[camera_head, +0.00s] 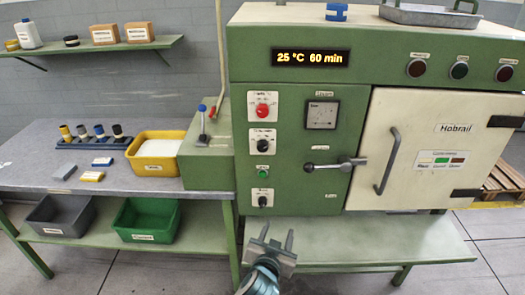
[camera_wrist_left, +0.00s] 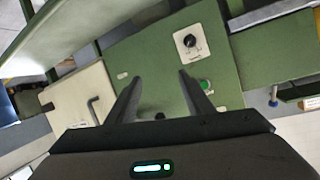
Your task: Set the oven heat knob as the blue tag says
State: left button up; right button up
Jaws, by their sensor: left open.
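The green oven's display (camera_head: 312,58) reads 25 °C 60 min. Its left panel carries a red knob (camera_head: 263,111), a black knob (camera_head: 262,141) on a white plate, a green button (camera_head: 262,173) and a lower black knob (camera_head: 263,200). Their labels are too small to read, so I cannot tell which sets heat. A small blue object (camera_head: 336,12) lies on the oven top; I see no readable writing on it. My left gripper (camera_head: 277,233) is open and empty, below the panel. In the left wrist view, a black knob (camera_wrist_left: 190,41) and green button (camera_wrist_left: 205,85) show beyond the fingers.
A closed cream door (camera_head: 440,150) with a bar handle (camera_head: 388,162) fills the oven's right side. A lever handle (camera_head: 335,165) juts out between panel and door. A yellow bin (camera_head: 133,150) stands on the left table. A green ledge (camera_head: 390,240) runs below the oven.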

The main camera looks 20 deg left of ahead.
aim_at(262, 114)
pick_arm(q)
jog(key=s+a+r+n+t+y+p, duration=0.1)
jog(key=a+r+n+y+p, duration=0.1)
jog(key=r, duration=1.2)
jog(key=s+a+r+n+t+y+p, duration=0.1)
jog(key=a+r+n+t+y+p, duration=0.1)
jog(key=r, duration=1.3)
jog(key=shift+a+r+n, duration=0.2)
jog(key=shift+a+n, duration=0.1)
jog(key=shift+n, duration=0.1)
pick_arm(e)
jog(key=s+d+r+g, duration=0.2)
jog(key=s+d+r, duration=0.1)
jog(key=s, duration=0.4)
jog(key=shift+s+r+h, duration=0.25)
jog(key=shift+s+h, duration=0.05)
jog(key=shift+a, duration=0.1)
pick_arm(q)
jog(key=p+x, duration=0.7)
jog(key=x, duration=0.9)
jog(key=shift+w+a+r, duration=0.1)
jog(key=shift+r, duration=0.05)
jog(key=shift+w+a, duration=0.15)
jog(key=shift+w, duration=0.4)
pick_arm(e)
notch_tip(262, 114, up, 7)
jog(key=shift+r, duration=0.15)
pick_arm(q)
jog(key=c, duration=1)
